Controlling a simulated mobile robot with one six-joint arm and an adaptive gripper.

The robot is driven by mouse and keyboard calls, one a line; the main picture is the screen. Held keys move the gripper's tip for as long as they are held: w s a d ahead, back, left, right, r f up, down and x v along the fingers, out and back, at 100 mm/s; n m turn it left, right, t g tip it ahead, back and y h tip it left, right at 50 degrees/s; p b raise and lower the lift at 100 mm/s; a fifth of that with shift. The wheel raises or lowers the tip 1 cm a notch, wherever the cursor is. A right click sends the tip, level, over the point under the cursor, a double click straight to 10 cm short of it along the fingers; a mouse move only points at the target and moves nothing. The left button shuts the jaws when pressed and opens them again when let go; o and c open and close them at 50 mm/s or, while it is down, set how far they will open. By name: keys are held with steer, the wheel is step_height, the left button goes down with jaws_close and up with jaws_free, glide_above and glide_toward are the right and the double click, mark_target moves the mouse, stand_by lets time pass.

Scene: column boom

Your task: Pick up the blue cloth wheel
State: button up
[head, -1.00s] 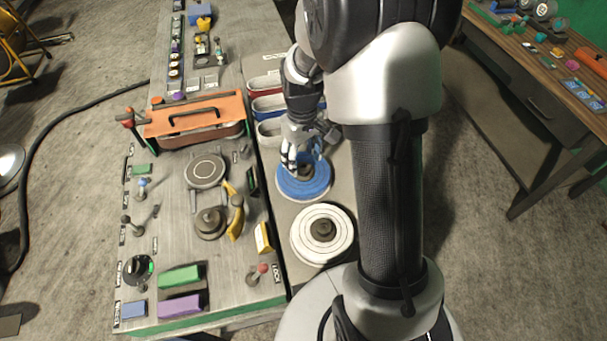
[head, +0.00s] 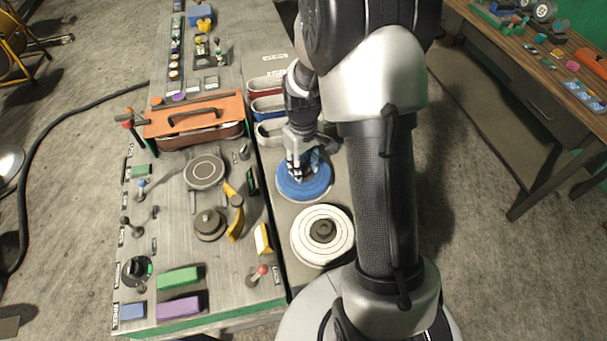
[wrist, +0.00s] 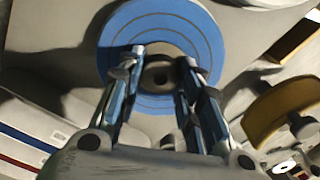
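The blue cloth wheel (head: 318,188) lies flat on the grey surface right of the control bench, with darker rings and a dark hub at its middle. It also shows in the wrist view (wrist: 205,38), with its hub between my fingers. My gripper (head: 302,172) points down over the middle of this wheel and hides its hub in the head view. In the wrist view my gripper (wrist: 160,64) is open, one finger on each side of the hub, with small gaps seeming to show. Whether the fingertips touch the wheel's face is unclear.
A white wheel (head: 322,236) lies just in front of the blue one. Red, blue and white-rimmed bins (head: 268,106) stand behind. The bench at left carries an orange lidded box (head: 195,118), a yellow handle (head: 236,218) and several levers and blocks.

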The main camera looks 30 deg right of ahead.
jaws_close()
